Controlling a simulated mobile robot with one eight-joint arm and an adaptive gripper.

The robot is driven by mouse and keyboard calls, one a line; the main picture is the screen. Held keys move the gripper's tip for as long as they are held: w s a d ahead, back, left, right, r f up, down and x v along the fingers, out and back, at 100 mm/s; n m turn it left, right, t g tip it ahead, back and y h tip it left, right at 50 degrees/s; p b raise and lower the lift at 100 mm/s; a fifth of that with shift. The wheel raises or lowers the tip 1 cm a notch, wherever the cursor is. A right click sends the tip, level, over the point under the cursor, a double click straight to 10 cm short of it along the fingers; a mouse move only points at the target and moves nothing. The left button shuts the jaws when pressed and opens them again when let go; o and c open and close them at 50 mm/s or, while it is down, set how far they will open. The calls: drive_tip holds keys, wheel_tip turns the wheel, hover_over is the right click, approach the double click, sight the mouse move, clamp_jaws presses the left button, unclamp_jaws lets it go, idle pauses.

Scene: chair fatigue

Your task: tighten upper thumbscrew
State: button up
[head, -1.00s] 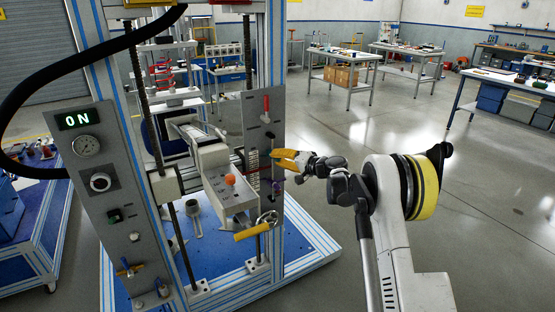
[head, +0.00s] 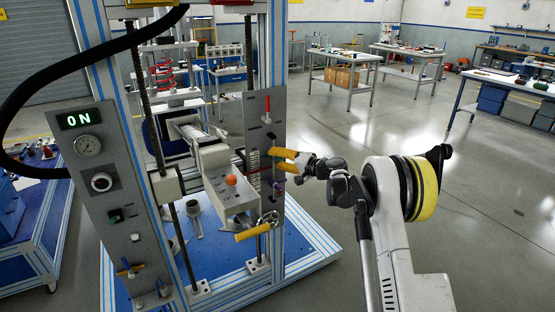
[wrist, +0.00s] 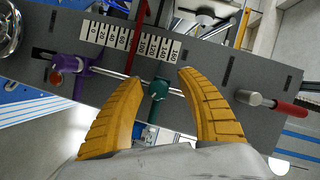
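The upper thumbscrew appears to be the teal one (wrist: 158,88), on a thin rod across a dark grey plate (wrist: 215,95). My gripper (wrist: 163,77) is open in the wrist view. Its two yellow fingers stand on either side of the teal thumbscrew, with a gap to each; I cannot tell how deep they reach around it. A purple thumbscrew (wrist: 70,65) sits farther left on the rod, lower on the plate in the head view. In the head view my gripper (head: 274,160) is at the plate's right side, and its fingers hide the teal part.
A white number scale (wrist: 130,38) runs beside the rod. A red-handled part (wrist: 285,107) lies at the plate's other end. A box with an orange knob (head: 231,181) and a yellow-handled crank (head: 255,230) are close by. Open floor (head: 465,215) lies to the right.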

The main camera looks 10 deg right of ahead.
drive_tip(key=shift+d, duration=0.2)
drive_tip(key=shift+s+d, duration=0.1)
drive_tip(key=v, duration=1.1)
drive_tip(key=shift+s, duration=0.35)
drive_tip(key=shift+d+r, duration=0.15)
